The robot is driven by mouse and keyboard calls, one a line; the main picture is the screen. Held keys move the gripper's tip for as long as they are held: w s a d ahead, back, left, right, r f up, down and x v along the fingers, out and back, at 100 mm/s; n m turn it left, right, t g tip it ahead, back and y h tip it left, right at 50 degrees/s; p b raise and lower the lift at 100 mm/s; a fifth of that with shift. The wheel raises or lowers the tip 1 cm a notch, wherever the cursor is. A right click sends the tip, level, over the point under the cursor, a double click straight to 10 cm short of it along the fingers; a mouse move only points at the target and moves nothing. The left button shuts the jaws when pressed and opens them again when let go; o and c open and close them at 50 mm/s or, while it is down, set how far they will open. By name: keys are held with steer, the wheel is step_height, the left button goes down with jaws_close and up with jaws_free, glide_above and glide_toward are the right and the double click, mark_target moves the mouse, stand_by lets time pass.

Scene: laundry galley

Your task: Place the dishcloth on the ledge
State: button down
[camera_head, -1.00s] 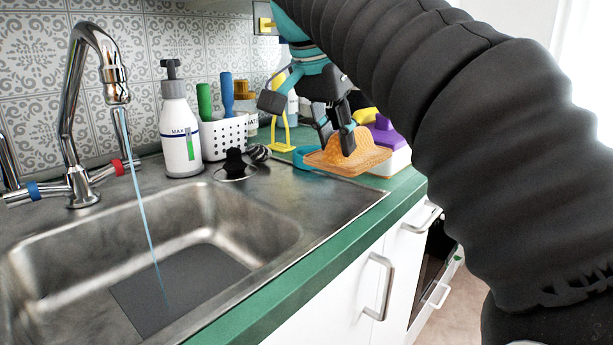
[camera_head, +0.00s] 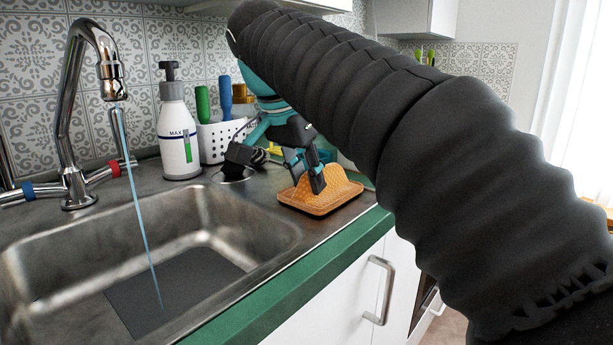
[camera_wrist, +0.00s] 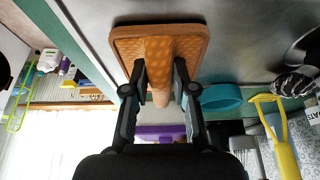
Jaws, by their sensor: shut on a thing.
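An orange patterned dishcloth (camera_head: 336,194), folded up in a ridge at its middle, is over the steel ledge (camera_head: 308,230) to the right of the sink basin. My gripper (camera_head: 306,180) is shut on that ridge, and the flat part of the cloth spreads out below the fingers. In the wrist view the fingers (camera_wrist: 160,70) pinch the ridge of the cloth (camera_wrist: 122,42) from both sides. The cloth looks close to the steel; I cannot tell whether it touches. My arm hides part of the counter behind.
The sink basin (camera_head: 215,225) lies left of the cloth with water running from the tap (camera_head: 112,85). A soap bottle (camera_head: 178,135) and white perforated holder (camera_head: 218,140) stand behind. The wrist view shows a teal ring (camera_wrist: 222,97) and yellow brush (camera_wrist: 284,135).

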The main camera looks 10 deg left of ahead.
steer(key=shift+f, duration=0.15)
steer(key=c, duration=0.9)
jaws_free()
steer(key=shift+c, duration=0.2)
steer(key=p+v, duration=0.2)
steer(key=v, duration=0.6)
